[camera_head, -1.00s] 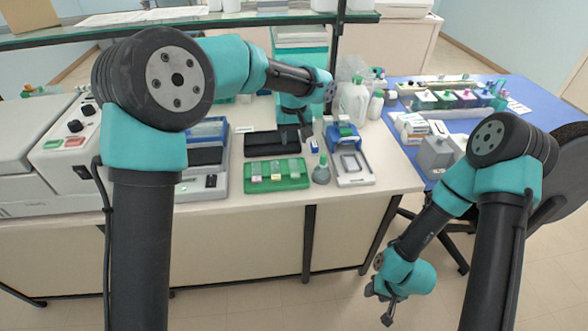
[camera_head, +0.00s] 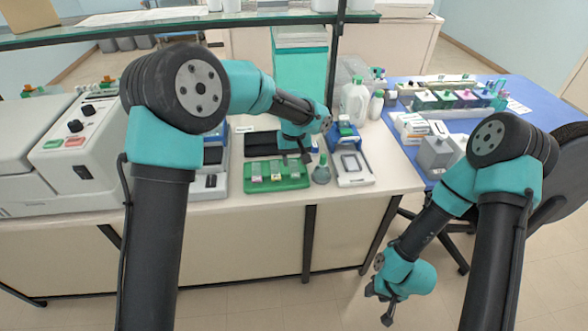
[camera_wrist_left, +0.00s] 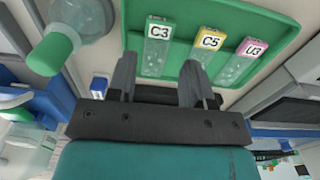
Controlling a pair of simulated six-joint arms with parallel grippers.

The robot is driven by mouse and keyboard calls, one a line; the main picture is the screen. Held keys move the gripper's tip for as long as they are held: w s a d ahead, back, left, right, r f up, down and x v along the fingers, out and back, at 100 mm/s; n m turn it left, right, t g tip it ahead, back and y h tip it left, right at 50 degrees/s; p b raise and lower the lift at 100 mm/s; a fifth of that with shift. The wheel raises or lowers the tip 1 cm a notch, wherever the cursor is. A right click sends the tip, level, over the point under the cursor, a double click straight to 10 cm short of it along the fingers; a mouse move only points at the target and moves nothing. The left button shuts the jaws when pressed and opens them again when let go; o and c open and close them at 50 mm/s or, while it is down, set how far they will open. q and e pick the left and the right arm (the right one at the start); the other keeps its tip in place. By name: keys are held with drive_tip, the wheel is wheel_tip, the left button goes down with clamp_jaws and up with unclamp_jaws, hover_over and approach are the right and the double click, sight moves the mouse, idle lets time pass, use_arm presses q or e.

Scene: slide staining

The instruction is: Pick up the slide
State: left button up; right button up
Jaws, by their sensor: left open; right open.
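A green tray (camera_head: 264,187) on the bench holds three glass slides; it also shows in the left wrist view (camera_wrist_left: 285,17). In the wrist view the slides are labelled C3 (camera_wrist_left: 155,56), C5 (camera_wrist_left: 204,60) and U3 (camera_wrist_left: 240,65), with C5's label yellow-edged and U3's pink. My left gripper (camera_head: 296,158) is over the tray's right, back part. In the wrist view its open, empty fingers (camera_wrist_left: 160,75) point at the tray near C3, with one finger either side of C3's line; contact cannot be seen. My right gripper (camera_head: 379,306) is open and empty, low in front of the bench.
A small flask (camera_head: 321,172) stands right of the tray, its green cap (camera_wrist_left: 52,52) close to my left gripper. A white frame-like device (camera_head: 353,168) lies further right. A dark flat plate (camera_head: 258,145) lies behind the tray. A glass shelf (camera_head: 180,27) crosses above the bench.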

sight(295, 172)
use_arm(q)
drive_tip(key=shift+w+d+f, duration=0.1)
drive_tip(key=shift+d+f, duration=0.05)
drive_tip(key=shift+f, duration=2.15)
drive_tip(key=shift+c, duration=0.4)
drive_tip(key=c, duration=0.6)
